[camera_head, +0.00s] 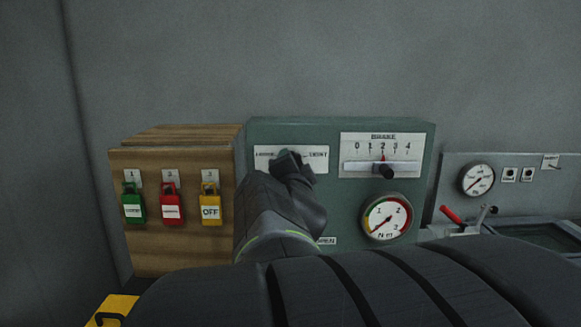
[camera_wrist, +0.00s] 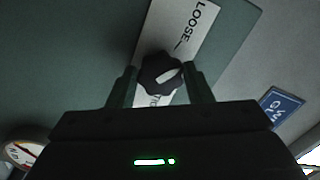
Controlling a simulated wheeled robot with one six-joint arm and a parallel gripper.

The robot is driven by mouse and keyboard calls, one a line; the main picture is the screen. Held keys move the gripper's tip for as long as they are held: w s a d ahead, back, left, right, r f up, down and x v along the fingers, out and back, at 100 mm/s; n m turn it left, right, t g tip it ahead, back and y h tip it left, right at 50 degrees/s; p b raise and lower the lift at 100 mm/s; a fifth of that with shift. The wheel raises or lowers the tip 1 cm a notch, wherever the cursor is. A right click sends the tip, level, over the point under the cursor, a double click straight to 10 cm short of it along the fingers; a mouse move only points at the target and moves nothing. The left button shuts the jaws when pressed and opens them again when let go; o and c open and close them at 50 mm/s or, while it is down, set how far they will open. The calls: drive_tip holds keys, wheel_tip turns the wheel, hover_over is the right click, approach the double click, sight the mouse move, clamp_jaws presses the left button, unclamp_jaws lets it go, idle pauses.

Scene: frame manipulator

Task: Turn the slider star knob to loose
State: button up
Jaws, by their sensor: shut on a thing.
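The slider star knob (camera_wrist: 161,75) is dark with a pale pointer mark, and sits on a white label plate (camera_wrist: 196,25) on the green panel. In the wrist view the word LOOSE reads at the plate's upper end; the lettering at the other end is partly hidden. My gripper (camera_wrist: 161,78) has one finger on each side of the knob and is shut on it. In the head view my gripper (camera_head: 290,160) covers the knob, and the label plate (camera_head: 318,158) shows on both sides of it.
Right of the knob is the BRAKE slider scale (camera_head: 381,155), with its pointer near 2, above a round gauge (camera_head: 387,217). A wooden box (camera_head: 175,245) with green, red and yellow padlocks stands to the left. A red-handled lever (camera_head: 451,215) is at the right.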

drive_tip(key=shift+d+n+p, duration=0.1)
drive_tip(key=shift+n+p, duration=0.25)
drive_tip(key=shift+n, duration=1.65)
drive_tip(key=o, duration=1)
drive_tip(key=shift+f, duration=0.1)
